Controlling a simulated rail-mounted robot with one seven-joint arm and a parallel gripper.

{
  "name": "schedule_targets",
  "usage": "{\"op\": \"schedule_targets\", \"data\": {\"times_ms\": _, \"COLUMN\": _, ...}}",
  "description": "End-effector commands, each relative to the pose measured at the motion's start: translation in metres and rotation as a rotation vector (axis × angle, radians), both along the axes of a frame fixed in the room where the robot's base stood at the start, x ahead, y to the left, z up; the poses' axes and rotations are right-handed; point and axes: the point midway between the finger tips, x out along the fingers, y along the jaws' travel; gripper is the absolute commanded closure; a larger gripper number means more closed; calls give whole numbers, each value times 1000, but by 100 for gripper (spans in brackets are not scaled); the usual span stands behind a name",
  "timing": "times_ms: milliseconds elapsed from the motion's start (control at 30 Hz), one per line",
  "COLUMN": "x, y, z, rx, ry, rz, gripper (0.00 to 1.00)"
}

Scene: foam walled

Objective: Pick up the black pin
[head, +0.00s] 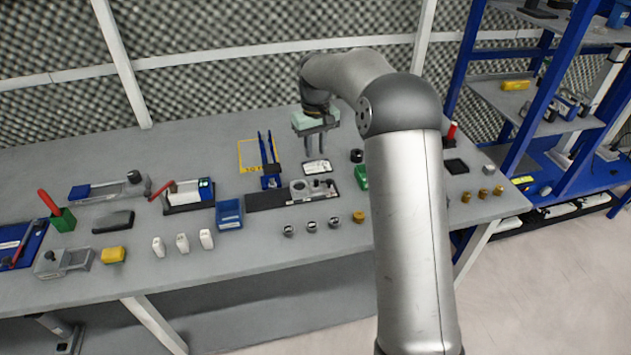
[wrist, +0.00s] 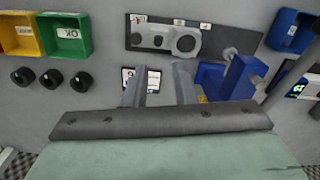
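Three short black round pieces that look like pins stand in a row at the left of the wrist view: a left one (wrist: 23,75), a middle one (wrist: 51,79) and a right one (wrist: 80,82). One black pin (head: 357,156) shows in the head view, just left of my arm; my arm may hide the others. My gripper (head: 315,150) hangs above the bench, left of that pin. Its two fingers (wrist: 160,85) are apart with nothing between them, over a small white label card (head: 317,167). The pins lie outside the fingers.
A green bin (wrist: 66,35) and a yellow bin (wrist: 20,33) stand beside the pins. A grey fixture on a black plate (head: 265,201) and a blue upright clamp (head: 268,160) stand near my gripper. The bench behind my gripper is mostly clear.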

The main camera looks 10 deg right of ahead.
Motion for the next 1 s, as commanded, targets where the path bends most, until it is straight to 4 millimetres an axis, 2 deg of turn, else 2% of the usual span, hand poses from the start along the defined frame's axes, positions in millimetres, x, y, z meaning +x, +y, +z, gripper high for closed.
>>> {"op": "schedule_targets", "data": {"times_ms": 100, "x": -1, "y": 0, "z": -26, "rx": 0, "ry": 4, "rz": 0, "gripper": 76}}
{"op": "schedule_targets", "data": {"times_ms": 300, "x": 0, "y": 0, "z": -56, "rx": 0, "ry": 2, "rz": -1, "gripper": 76}}
{"op": "schedule_targets", "data": {"times_ms": 533, "x": 0, "y": -1, "z": -72, "rx": -1, "ry": 3, "rz": -1, "gripper": 76}}
{"op": "schedule_targets", "data": {"times_ms": 800, "x": 3, "y": -3, "z": -109, "rx": 0, "ry": 1, "rz": 0, "gripper": 76}}
{"op": "schedule_targets", "data": {"times_ms": 1000, "x": 3, "y": -3, "z": -115, "rx": -1, "ry": -2, "rz": -1, "gripper": 76}}
